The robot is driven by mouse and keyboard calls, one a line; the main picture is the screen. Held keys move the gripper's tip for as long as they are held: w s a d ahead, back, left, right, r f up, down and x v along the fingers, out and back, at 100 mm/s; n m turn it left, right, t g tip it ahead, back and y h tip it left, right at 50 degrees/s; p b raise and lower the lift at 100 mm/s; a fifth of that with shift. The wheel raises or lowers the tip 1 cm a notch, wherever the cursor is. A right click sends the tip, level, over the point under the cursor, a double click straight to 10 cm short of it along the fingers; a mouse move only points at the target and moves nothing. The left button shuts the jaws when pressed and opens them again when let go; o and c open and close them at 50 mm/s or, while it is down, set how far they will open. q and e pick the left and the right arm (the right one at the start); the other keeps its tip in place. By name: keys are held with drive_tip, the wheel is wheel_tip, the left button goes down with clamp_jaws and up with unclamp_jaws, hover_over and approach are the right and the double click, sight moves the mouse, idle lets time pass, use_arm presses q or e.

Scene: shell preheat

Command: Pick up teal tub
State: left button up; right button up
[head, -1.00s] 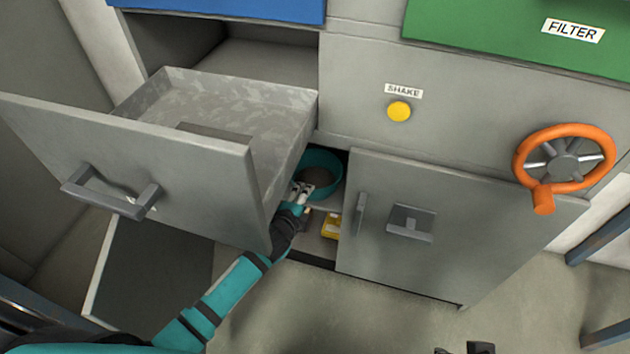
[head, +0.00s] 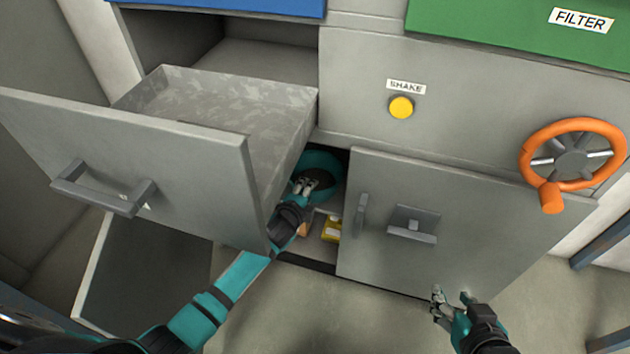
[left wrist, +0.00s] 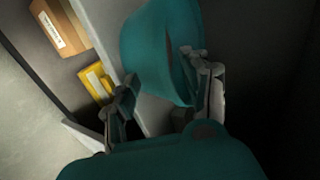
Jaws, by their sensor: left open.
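The teal tub (head: 322,163) sits inside the low open compartment, between the pulled-out drawer and the grey door. My left gripper (head: 304,184) is at the tub's near side and hides part of it. In the left wrist view the tub (left wrist: 150,55) lies between and beyond the spread fingers of my left gripper (left wrist: 163,86). One finger overlaps the tub's rim on the right. The other is by its outer wall on the left. I cannot tell whether they touch it. My right gripper (head: 453,296) is open and empty, in front of the door's lower edge.
The open drawer (head: 215,112) overhangs my left arm on the left. The grey door (head: 390,245) stands right of the opening. A yellow box (head: 331,229) and an orange-brown box (left wrist: 60,28) lie near the tub. An orange wheel (head: 530,160) is at the right.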

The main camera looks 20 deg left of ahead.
use_arm(q)
clamp_jaws()
drive_tip(key=shift+r, duration=0.15)
idle(0.4)
